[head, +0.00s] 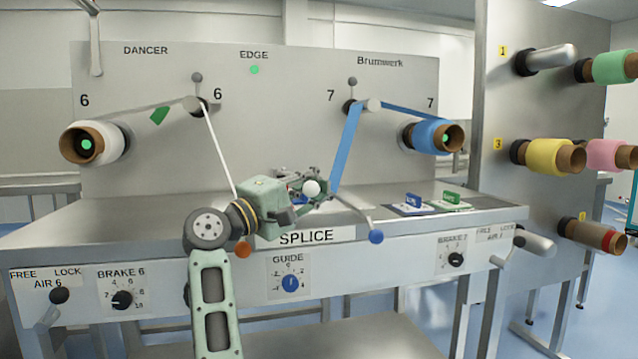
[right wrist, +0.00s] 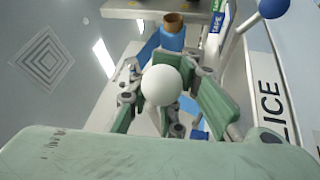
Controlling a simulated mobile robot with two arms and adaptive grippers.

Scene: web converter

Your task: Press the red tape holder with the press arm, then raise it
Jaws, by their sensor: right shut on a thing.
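My right gripper (head: 308,184) is over the splice table behind the SPLICE label. It is shut on a round white knob (head: 312,188), which seems to be the knob of the press arm. In the right wrist view the white knob (right wrist: 162,85) sits between the green finger pads. The rest of the press arm is mostly hidden by the gripper. I cannot make out a red tape holder; the area under and behind the gripper is covered. A small blue piece (head: 300,200) shows just below the fingers. My left gripper is not in view.
A blue tape holder (head: 413,201) and a green one (head: 450,198) lie to the right on the table. Levers with an orange ball (head: 243,250) and a blue ball (head: 376,237) stick out in front. White and blue webs slope down to the splice area.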

